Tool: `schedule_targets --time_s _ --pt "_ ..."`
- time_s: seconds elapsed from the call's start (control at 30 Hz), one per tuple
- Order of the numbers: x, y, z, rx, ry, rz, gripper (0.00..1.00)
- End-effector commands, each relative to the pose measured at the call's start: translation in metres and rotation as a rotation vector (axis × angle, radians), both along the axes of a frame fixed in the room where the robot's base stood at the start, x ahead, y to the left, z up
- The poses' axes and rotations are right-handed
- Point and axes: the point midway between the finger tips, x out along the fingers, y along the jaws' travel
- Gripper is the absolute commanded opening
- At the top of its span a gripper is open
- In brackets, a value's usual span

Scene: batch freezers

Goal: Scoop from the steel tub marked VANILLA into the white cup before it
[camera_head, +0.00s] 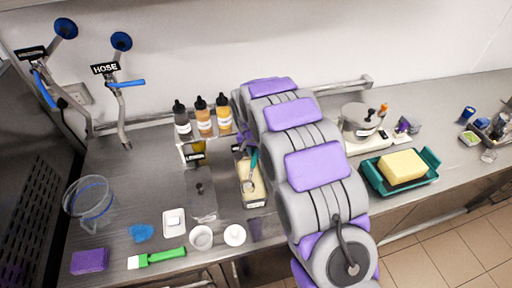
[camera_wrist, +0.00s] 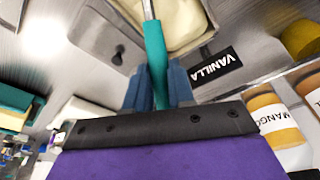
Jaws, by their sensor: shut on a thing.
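The steel tub (camera_head: 254,203) holds pale cream ice cream (camera_head: 253,175); in the wrist view a black VANILLA label (camera_wrist: 216,68) shows beside the pale contents (camera_wrist: 185,20). My gripper (camera_wrist: 158,92) is shut on the teal handle (camera_wrist: 155,50) of a scoop, whose metal end (camera_head: 250,183) is over or in the tub; I cannot tell if it touches the ice cream. A white cup (camera_head: 235,235) stands in front of the tub, and another white cup (camera_head: 201,238) stands to its left. My arm hides part of the counter to the right.
A lidded steel tub (camera_head: 200,200) is left of the open one. Sauce bottles (camera_head: 204,118) stand behind. A green-handled brush (camera_head: 157,258), white dish (camera_head: 174,222), blue cloth (camera_head: 141,232) and purple block (camera_head: 90,261) lie left. A teal tray (camera_head: 432,160) is right of my arm.

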Motion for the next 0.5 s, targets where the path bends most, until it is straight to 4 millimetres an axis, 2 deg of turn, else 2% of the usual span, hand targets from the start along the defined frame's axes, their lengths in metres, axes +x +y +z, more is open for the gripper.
schedule_targets --time_s 0.4,0.5 --pt "-0.023 0.007 0.000 0.000 -0.001 0.001 0.00" --pt "-0.022 0.007 0.000 0.007 0.025 -0.001 0.00"
